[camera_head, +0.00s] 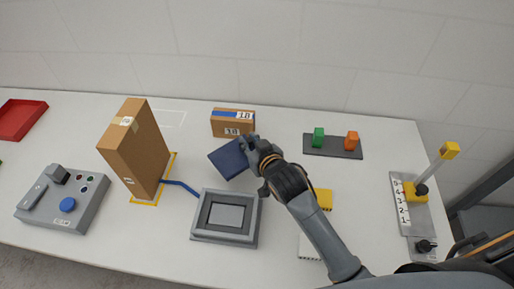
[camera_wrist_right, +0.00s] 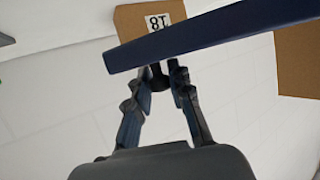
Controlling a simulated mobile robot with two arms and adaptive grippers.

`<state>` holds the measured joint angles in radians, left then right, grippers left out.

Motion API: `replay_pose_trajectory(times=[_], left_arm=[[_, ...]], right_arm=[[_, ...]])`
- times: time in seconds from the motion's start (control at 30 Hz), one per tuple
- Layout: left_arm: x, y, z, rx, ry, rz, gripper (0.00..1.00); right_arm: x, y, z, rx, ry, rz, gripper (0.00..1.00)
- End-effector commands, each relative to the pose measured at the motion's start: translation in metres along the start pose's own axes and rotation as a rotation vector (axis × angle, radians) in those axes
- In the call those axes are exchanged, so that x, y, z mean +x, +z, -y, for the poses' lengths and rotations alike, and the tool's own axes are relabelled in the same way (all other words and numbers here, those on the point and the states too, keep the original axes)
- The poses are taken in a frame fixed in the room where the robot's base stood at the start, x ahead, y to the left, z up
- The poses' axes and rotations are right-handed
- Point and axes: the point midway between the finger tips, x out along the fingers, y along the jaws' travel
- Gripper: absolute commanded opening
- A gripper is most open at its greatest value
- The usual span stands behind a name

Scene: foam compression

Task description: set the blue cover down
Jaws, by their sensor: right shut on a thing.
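The blue cover (camera_head: 230,160) is a flat dark blue square in the middle of the head view, behind the grey framed pad. My right gripper (camera_head: 250,146) is shut on its right edge. In the right wrist view the cover (camera_wrist_right: 200,38) shows edge-on as a tilted dark blue bar across the fingertips of the right gripper (camera_wrist_right: 160,82). I cannot tell how high the cover is above the table. My left gripper is not in view.
A cardboard box marked 18 (camera_head: 232,123) stands just behind the cover. A tall carton (camera_head: 135,150), a control panel (camera_head: 62,200) and the grey framed pad (camera_head: 225,238) stand left and in front. A tray with green and orange blocks (camera_head: 333,152) and a scale fixture (camera_head: 410,225) are right.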

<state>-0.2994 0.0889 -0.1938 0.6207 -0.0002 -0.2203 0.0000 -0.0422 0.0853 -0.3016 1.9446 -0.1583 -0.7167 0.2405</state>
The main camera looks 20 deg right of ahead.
Motion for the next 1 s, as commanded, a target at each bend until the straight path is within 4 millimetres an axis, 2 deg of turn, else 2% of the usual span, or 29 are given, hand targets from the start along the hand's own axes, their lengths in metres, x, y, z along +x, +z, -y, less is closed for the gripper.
replay_pose_trajectory(times=[0.13, 0.4, 0.6, 1.0], left_arm=[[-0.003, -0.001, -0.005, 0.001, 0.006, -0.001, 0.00], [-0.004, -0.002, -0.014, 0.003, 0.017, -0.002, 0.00], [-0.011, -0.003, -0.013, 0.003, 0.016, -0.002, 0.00], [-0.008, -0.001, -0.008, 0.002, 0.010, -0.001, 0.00]], right_arm=[[0.019, 0.019, -0.019, -0.001, 0.002, 0.002, 0.00], [0.035, 0.036, -0.033, 0.000, 0.001, 0.001, 0.00], [0.043, 0.059, -0.031, 0.003, -0.001, 0.002, 0.00], [0.046, 0.066, -0.031, 0.002, -0.001, 0.000, 0.00]])
